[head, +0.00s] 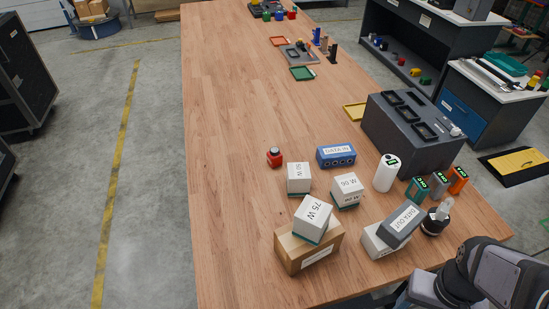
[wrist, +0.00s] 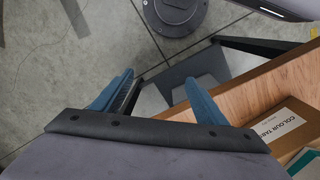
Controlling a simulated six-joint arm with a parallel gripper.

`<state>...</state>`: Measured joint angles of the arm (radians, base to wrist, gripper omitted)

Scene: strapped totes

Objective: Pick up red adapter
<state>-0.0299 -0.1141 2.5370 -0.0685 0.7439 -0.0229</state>
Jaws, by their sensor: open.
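A small red block with a darker top (head: 275,157), which looks like the red adapter, sits on the wooden table left of the blue socket block (head: 336,155) and behind a white 50 W box (head: 298,178). Nothing touches it. In the wrist view my gripper (wrist: 160,84) is open and empty, its two blue fingers apart above the grey floor beyond the table edge. In the head view only my dark arm shows at the lower right corner, far from the red block. The red block is not in the wrist view.
A cardboard box (head: 292,257) with a tilted 75 W box (head: 313,216) on it stands near the front. A dark grey box leans on a white one (head: 374,243). A white cylinder (head: 387,172) and a large grey case (head: 411,128) stand right. The table's left side is clear.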

